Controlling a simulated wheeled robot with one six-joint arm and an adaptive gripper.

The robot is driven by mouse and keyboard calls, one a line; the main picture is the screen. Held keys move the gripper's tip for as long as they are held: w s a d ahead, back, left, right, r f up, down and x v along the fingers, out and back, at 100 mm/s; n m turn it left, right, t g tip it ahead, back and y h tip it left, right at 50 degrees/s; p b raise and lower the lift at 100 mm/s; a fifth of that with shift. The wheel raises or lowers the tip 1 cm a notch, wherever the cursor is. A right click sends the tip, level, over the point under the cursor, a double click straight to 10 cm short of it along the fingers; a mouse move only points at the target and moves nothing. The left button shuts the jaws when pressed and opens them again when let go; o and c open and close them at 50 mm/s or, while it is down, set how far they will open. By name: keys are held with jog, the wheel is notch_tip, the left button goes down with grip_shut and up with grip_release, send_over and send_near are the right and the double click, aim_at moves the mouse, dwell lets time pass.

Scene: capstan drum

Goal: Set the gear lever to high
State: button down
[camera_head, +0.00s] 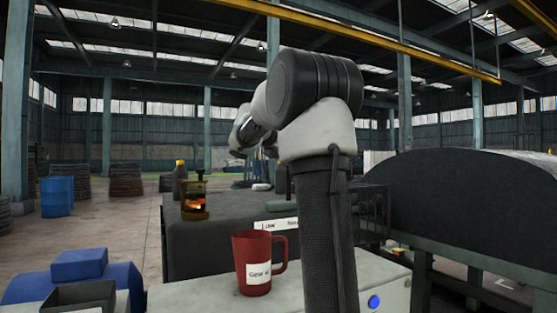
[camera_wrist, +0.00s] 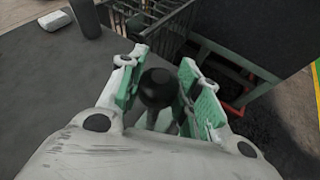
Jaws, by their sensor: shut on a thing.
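The gear lever's round black knob (camera_wrist: 157,86) shows in the wrist view, on a thin dark stem over a dark grey top. My gripper (camera_wrist: 161,66) has its two green-padded fingers on either side of this knob and is shut on it. The contact itself is partly hidden below the knob. In the head view my arm covers the lever and the gripper. A white label plate (camera_head: 275,224) with dark lettering shows on the dark grey housing (camera_head: 230,235), partly behind my arm. I cannot tell the lever's setting from these views.
A red mug (camera_head: 252,265) stands on the pale near surface, left of a blue button (camera_head: 374,302). A brass lantern-like object (camera_head: 195,200) and a dark bottle (camera_head: 180,178) are on the housing. A large dark drum (camera_head: 470,205) stands right. A railing (camera_wrist: 165,22) lies beyond the knob.

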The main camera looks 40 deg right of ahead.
jog(key=s+d+f+m+y, duration=0.1)
jog(key=s+d+f+y, duration=0.1)
jog(key=d, duration=0.6)
jog(key=shift+y, duration=0.8)
jog(key=shift+f, duration=0.1)
jog(key=c, duration=1)
grip_release()
jog(key=shift+f, duration=0.1)
jog(key=v, duration=1.2)
jog(key=shift+s+d, duration=0.1)
